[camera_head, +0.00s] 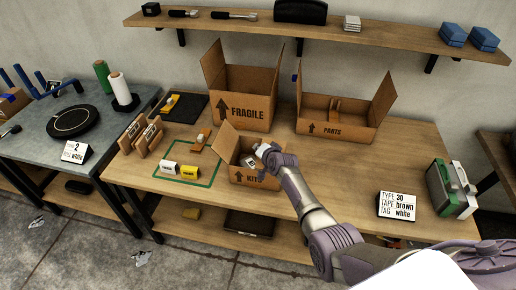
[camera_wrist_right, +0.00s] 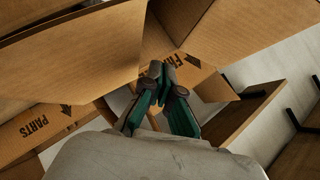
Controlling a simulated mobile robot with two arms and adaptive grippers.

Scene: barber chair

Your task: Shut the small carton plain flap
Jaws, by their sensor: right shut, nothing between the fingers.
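The small carton (camera_head: 238,178), printed KITS, stands near the front middle of the wooden table. A plain flap (camera_head: 225,138) stands up on its left side. Its right side is partly hidden by my right arm. My right gripper (camera_head: 258,148) is over the carton's opening, with its fingers shut and empty. In the right wrist view the shut fingertips (camera_wrist_right: 166,75) are close to brown cardboard panels; I cannot tell whether they touch one. My left gripper is not in view.
A larger FRAGILE carton (camera_head: 245,97) and a PARTS carton (camera_head: 335,127) stand open behind. A sign (camera_head: 397,205) stands to the right; the table between is mostly clear.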

